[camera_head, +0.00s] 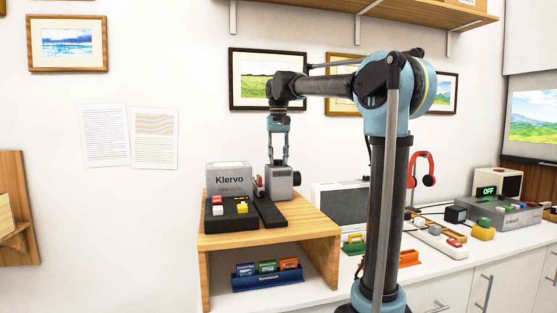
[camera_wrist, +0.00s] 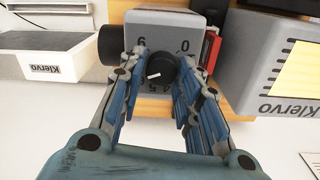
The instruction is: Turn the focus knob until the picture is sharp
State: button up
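The focus knob (camera_wrist: 160,71) is round and black with a white pointer mark, on top of a small grey box. Numbers stand around it, among them 6 and 0. The grey box (camera_head: 281,183) stands on a wooden stand in the head view. My gripper (camera_head: 279,163) points straight down over the box. In the wrist view its fingertips (camera_wrist: 162,60) lie on either side of the knob, very close to it. Whether they touch it is unclear. A landscape picture (camera_head: 535,115) shows on a screen at the far right, too small to judge its sharpness.
The wooden stand (camera_head: 316,226) also carries a grey Klervo box (camera_head: 228,178) and a black button panel (camera_head: 229,213). A blue slide tray (camera_head: 267,281) sits below. Devices with cables, including an OFF display (camera_head: 488,190), crowd the counter on the right.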

aim_at(278, 160)
jog(key=shift+o, duration=0.9)
jog(key=shift+s, duration=0.1)
notch_tip(278, 160, up, 12)
jog(key=shift+f, duration=0.15)
